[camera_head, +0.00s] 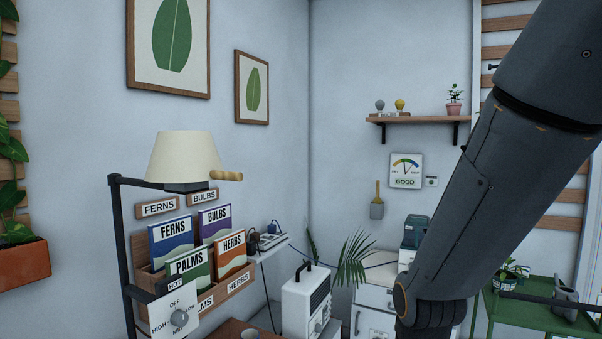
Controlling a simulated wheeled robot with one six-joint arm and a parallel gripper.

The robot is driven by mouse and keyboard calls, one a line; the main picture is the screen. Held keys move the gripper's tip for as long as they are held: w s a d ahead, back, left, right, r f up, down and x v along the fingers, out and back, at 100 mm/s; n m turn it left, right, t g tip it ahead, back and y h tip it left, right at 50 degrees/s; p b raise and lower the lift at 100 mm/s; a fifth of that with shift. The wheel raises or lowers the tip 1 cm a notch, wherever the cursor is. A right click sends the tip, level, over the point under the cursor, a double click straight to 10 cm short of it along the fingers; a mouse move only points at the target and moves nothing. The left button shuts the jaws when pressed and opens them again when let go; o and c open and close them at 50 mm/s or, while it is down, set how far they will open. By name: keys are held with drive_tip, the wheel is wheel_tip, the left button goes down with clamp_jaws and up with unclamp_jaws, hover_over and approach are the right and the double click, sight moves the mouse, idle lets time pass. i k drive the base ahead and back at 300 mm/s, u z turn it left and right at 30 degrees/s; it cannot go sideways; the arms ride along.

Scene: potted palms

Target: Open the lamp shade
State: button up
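The cream lamp shade (184,156) is at the left, over a dark mount on a black stand (124,240). A light wooden handle (227,176) sticks out from its lower right side. The shade's wide rim faces down, and I cannot see inside it. My dark grey arm crosses the right side, well apart from the lamp. My gripper is not in view.
A rack (235,287) of several booklets stands just below the shade. A dial panel (172,318) is at lower left. A white heater (306,302), a palm and a green cart (540,312) stand farther right. Open air lies between lamp and arm.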

sight(179, 156)
drive_tip(key=z, duration=0.5)
drive_tip(key=k, duration=0.35)
drive_tip(key=u, duration=1.25)
